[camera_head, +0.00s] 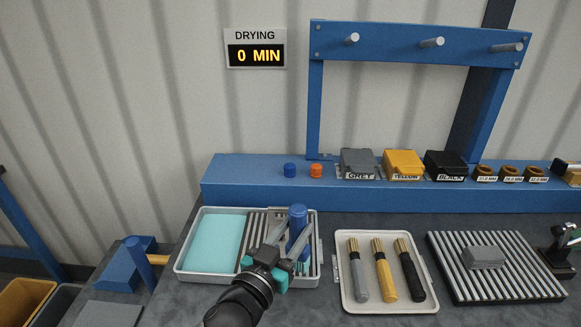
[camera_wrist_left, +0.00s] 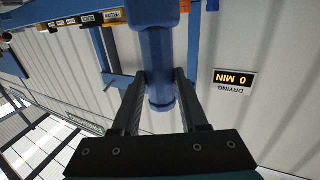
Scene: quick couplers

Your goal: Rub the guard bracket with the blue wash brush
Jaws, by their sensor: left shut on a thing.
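My left gripper (camera_head: 293,238) is shut on the blue wash brush (camera_head: 297,221), whose blue handle stands upright over the ribbed half of the wash tray (camera_head: 178,268). The wash brush (camera_wrist_left: 160,60) also shows between the two fingers of my left gripper (camera_wrist_left: 162,78) in the left wrist view. My right gripper is not in view.
A second tray (camera_head: 343,295) holds grey, yellow and black brushes. A blue ledge (camera_head: 240,184) behind carries grey, yellow and black boxes and small caps. A blue frame (camera_head: 316,110) with pegs rises above. A sign (camera_head: 255,49) reads DRYING 0 MIN.

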